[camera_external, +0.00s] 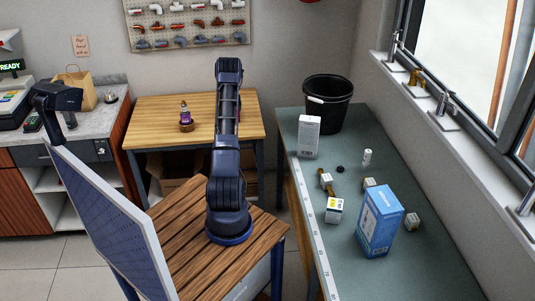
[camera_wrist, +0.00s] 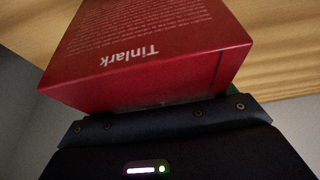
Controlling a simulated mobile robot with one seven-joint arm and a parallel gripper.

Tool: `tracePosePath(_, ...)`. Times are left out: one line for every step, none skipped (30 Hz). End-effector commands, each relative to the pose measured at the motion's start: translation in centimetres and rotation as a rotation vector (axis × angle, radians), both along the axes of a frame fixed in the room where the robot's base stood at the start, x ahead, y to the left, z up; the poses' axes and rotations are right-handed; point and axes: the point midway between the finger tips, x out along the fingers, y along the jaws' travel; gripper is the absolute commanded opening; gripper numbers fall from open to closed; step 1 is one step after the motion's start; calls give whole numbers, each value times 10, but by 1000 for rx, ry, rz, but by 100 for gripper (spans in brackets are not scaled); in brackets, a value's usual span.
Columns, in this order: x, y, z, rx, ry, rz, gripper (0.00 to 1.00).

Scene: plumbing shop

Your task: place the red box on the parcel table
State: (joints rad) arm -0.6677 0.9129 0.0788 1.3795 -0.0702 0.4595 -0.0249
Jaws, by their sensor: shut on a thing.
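The red box (camera_wrist: 150,62), printed with the word Tinlark, fills the upper middle of the wrist view. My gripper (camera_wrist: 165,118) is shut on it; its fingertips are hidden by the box. In the external view my arm reaches away over the light wooden table (camera_external: 155,111) by the back wall, which I take as the parcel table. The gripper and the red box are hidden behind my arm there. Pale wood shows behind the box in the wrist view; I cannot tell whether the box touches it.
A small purple bottle (camera_external: 184,114) on a brown base stands on the wooden table, left of my arm. The green bench (camera_external: 313,170) at right carries a black bucket (camera_external: 328,103), a blue box (camera_external: 380,221), a white box (camera_external: 309,137) and small fittings.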

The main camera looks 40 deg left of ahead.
Motion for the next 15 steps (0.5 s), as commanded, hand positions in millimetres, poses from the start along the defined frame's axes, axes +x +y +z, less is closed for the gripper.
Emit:
tracePosePath(0,0,0,1,-1,0,52)
tracePosePath(0,0,0,1,-1,0,52)
tracePosePath(0,0,0,0,0,0,52)
tracePosePath(0,0,0,0,0,0,52)
tracePosePath(0,0,-1,0,0,0,52)
tracePosePath(0,0,-2,0,0,0,52)
tracePosePath(0,0,-2,-1,1,0,86)
tracePosePath(0,0,-2,0,0,0,92)
tracePosePath(0,0,-2,0,0,0,99)
tracePosePath(0,0,-2,0,0,0,100)
tracePosePath(0,0,-2,0,0,0,100)
tracePosePath(0,0,-2,0,0,0,100)
tracePosePath(0,0,-2,0,0,0,100)
tracePosePath(0,0,-2,0,0,0,100)
tracePosePath(0,0,-2,0,0,0,100)
